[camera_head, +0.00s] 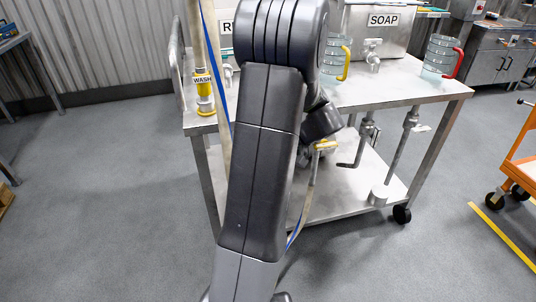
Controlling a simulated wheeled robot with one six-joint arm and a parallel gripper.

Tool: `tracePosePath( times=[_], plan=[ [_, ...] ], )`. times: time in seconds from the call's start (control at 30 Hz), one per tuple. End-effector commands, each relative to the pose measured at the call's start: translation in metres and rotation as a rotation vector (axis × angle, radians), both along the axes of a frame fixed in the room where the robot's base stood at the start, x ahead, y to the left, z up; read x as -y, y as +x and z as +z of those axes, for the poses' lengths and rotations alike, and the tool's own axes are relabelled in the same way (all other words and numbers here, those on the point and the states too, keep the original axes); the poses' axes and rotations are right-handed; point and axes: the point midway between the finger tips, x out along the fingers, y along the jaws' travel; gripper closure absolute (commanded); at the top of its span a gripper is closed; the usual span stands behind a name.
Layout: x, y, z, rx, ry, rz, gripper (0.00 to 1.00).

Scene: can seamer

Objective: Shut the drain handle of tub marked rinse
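A tub (227,28) with a sign of which only the first letter, R, shows stands on the steel cart at the back, largely hidden behind my arm. Below the cart's top, a drain pipe with a bent grey lever (350,163) hangs to the right of my wrist. A second pipe (403,140) with a small lever hangs farther right. I cannot tell which tub each pipe serves. A yellow fitting (325,146) on a hose shows beside my wrist. My arm reaches over and folds down there; the gripper's fingers are hidden behind it, so I cannot see whether it holds anything.
A tub marked SOAP (376,40) and clear jugs with yellow (334,55) and red (440,55) handles stand on the steel cart (400,92). An orange trolley (522,150) stands right. The floor left is clear.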

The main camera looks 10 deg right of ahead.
Motion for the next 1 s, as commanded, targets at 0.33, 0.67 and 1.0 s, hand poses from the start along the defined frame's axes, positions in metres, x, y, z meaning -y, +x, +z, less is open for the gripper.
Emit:
tracePosePath(
  times=[0.33,0.67,1.0],
  plan=[
    [0.0003,-0.0003,-0.0003,-0.002,0.036,0.0,1.0],
    [0.0002,-0.0004,-0.0005,-0.004,0.036,0.001,0.73],
    [0.0011,-0.0007,0.0008,-0.003,0.035,0.0,0.67]
  ],
)
